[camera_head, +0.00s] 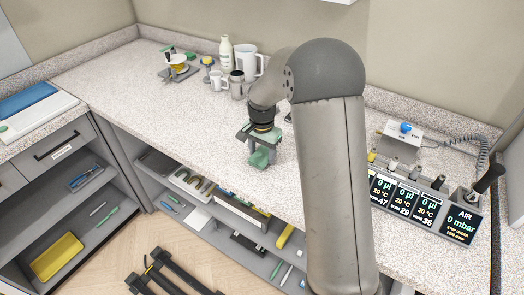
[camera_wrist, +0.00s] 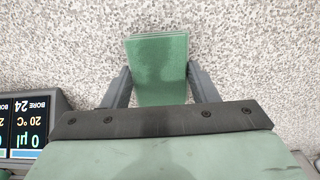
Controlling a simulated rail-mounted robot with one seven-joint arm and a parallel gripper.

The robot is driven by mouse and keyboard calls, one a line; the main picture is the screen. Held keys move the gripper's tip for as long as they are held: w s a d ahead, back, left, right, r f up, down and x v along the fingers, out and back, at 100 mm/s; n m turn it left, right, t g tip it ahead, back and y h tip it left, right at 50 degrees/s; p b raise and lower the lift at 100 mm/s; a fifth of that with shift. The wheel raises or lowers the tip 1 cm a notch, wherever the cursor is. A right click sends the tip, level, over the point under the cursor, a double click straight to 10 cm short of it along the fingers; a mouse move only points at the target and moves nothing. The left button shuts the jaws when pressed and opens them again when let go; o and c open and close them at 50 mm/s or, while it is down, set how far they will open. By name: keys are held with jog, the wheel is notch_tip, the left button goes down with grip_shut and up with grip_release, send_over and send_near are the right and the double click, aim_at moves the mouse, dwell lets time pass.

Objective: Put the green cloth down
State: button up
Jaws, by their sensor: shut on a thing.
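The green cloth (camera_wrist: 158,62) is a small folded square between the two fingers of my gripper (camera_wrist: 158,85) in the wrist view. My gripper is shut on it from both sides, and the cloth's far end sticks out past the fingertips. In the head view the cloth (camera_head: 260,158) hangs under my gripper (camera_head: 259,146) over the speckled worktop (camera_head: 140,100), near its front edge. Whether the cloth touches the worktop I cannot tell.
Bottles and a white jug (camera_head: 250,62) stand at the back. A row of display units (camera_head: 412,205) is on the right. Open shelves with trays (camera_head: 190,182) lie below the front edge. The worktop left of my gripper is clear.

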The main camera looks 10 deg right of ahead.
aim_at(262, 155)
jog(key=shift+f, duration=0.25)
jog(key=o, duration=1)
jog(key=shift+r, duration=0.1)
notch_tip(262, 155, up, 12)
jog(key=b, duration=0.2)
jog(key=s+f+n, duration=0.1)
jog(key=s+n, duration=0.2)
jog(key=s, duration=0.7)
jog(key=s+f+n, duration=0.1)
jog(key=s+n, duration=0.2)
jog(key=s, duration=0.7)
jog(key=s+f+n, duration=0.1)
jog(key=s+n, duration=0.2)
jog(key=s, duration=0.8)
jog(key=shift+t, duration=0.3)
